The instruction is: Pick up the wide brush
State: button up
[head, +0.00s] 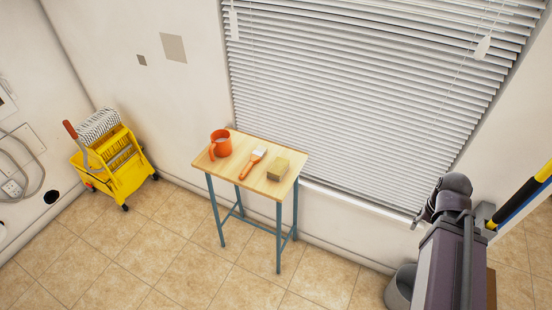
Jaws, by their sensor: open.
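The wide brush (253,163) lies flat on a small wooden-topped table (239,184). It has an orange handle pointing toward the front left and a pale head toward the back right. An orange mug (220,144) stands to its left and a tan block (278,169) sits to its right, both apart from it. My gripper (415,222) shows small and dark at the right, far from the brush and beyond the table's right end. It is open, with nothing seen in it; my arm partly hides it.
A yellow mop bucket (117,166) with a wringer stands at the left by the wall. A grey bin (401,288) stands at the lower right. A wall and window blinds (350,90) are behind the table. The tiled floor (190,270) in front is clear.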

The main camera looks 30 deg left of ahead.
aim_at(256, 157)
jog(key=z, duration=0.7)
jog(key=k, duration=0.85)
jog(key=u, duration=1.5)
jog(key=i, duration=0.6)
jog(key=z, duration=0.1)
